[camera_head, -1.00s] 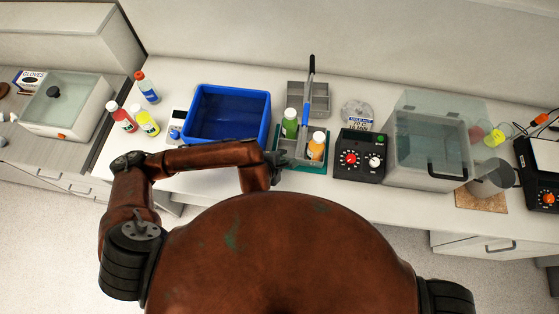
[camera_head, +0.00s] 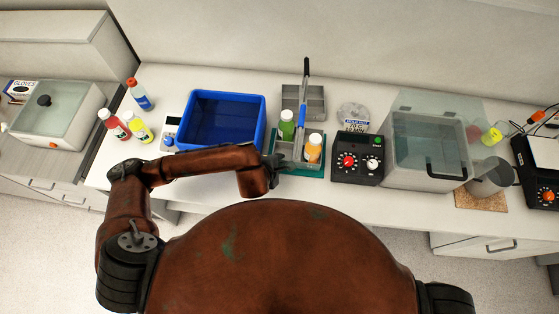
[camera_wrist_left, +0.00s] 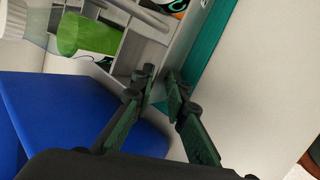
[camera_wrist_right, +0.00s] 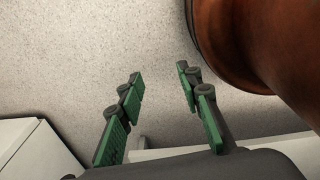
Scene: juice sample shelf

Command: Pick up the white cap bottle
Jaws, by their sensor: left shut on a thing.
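A green bottle (camera_head: 287,124) and an orange bottle (camera_head: 314,149), both with white caps, stand in a grey divided caddy (camera_head: 284,147) on a teal base. A yellow bottle (camera_head: 139,128) with a white cap stands at the far left. My left gripper (camera_head: 277,168) is at the caddy's near left corner. In the left wrist view its fingers (camera_wrist_left: 160,76) look closed on the caddy's grey edge, though the contact is partly hidden. The green bottle (camera_wrist_left: 88,35) is apart from them. My right gripper (camera_wrist_right: 160,74) is open and empty over the floor.
A blue bin (camera_head: 219,151) stands left of the caddy. A black control box (camera_head: 358,167) and a clear-lidded bath (camera_head: 420,178) stand right. A red bottle (camera_head: 115,126) and a blue bottle (camera_head: 141,96) stand left.

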